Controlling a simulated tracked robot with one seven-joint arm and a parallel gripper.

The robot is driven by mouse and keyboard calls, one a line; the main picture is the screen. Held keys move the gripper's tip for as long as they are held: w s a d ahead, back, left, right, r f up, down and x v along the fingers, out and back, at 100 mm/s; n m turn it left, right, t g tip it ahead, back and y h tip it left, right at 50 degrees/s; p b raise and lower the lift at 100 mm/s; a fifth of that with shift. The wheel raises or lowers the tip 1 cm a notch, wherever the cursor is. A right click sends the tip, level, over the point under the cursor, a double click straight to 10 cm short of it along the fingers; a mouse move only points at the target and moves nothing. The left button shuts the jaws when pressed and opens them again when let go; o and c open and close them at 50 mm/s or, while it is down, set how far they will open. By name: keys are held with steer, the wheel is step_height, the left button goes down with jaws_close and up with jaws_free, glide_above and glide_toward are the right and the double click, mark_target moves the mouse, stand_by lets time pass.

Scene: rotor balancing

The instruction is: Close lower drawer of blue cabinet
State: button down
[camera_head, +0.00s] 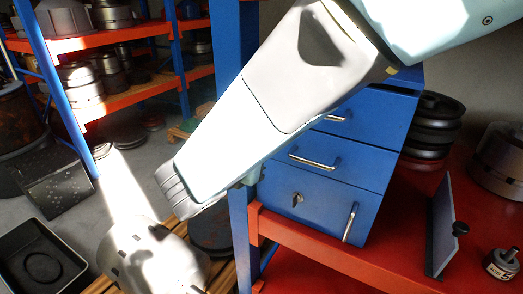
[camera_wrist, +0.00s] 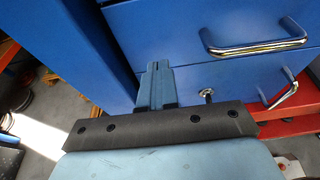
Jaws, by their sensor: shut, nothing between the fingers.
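The blue cabinet (camera_head: 386,117) stands on a red shelf, partly hidden behind my arm. Its lower drawer (camera_head: 346,170) has a horizontal metal handle (camera_head: 315,162). This drawer front (camera_wrist: 180,35) fills the upper part of the wrist view. It looks nearly flush with the faces around it; I cannot tell whether a small gap remains. My gripper (camera_wrist: 157,66) is shut and empty, its fingertips overlapping the lower left part of the drawer front. Contact is not clear. In the head view, the gripper (camera_head: 250,176) shows only partly beneath my arm, left of the handle.
Below the drawer is a door with a key (camera_head: 297,200) and an upright handle (camera_head: 350,222). A blue rack post (camera_head: 238,215) stands close left of the cabinet. Dark discs (camera_head: 435,125) are stacked at its right. A grey plate (camera_head: 441,225) stands on the red shelf (camera_head: 400,215).

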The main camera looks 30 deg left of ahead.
steer(key=v, duration=1)
steer(key=shift+s, duration=0.35)
